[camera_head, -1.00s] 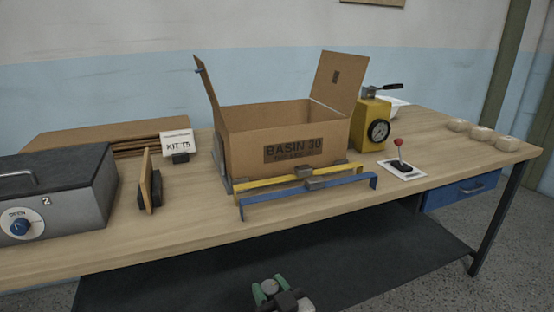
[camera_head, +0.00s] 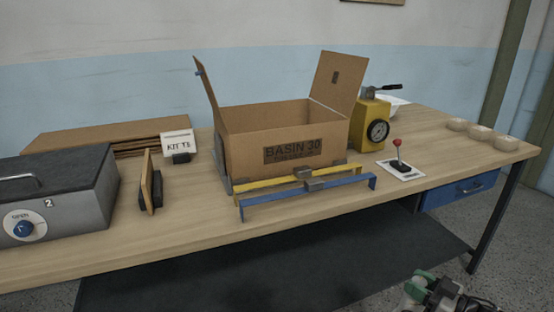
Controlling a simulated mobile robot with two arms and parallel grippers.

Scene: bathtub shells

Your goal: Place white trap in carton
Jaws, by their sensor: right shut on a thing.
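The open carton (camera_head: 245,151), marked BASIN 30, stands upright on the workbench with flaps raised at its left and right ends. Its floor is hidden by the front wall. My right gripper (camera_head: 424,287) is at the bottom right edge of the view, low in front of the bench and well away from the carton. It is shut on a small whitish thing, which looks like the white trap (camera_head: 415,291). Most of it is hidden by the gripper and the frame edge. My left gripper is not in view.
Yellow and blue bars (camera_head: 268,208) lie in front of the carton. A grey heavy box (camera_head: 75,200) is at left.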

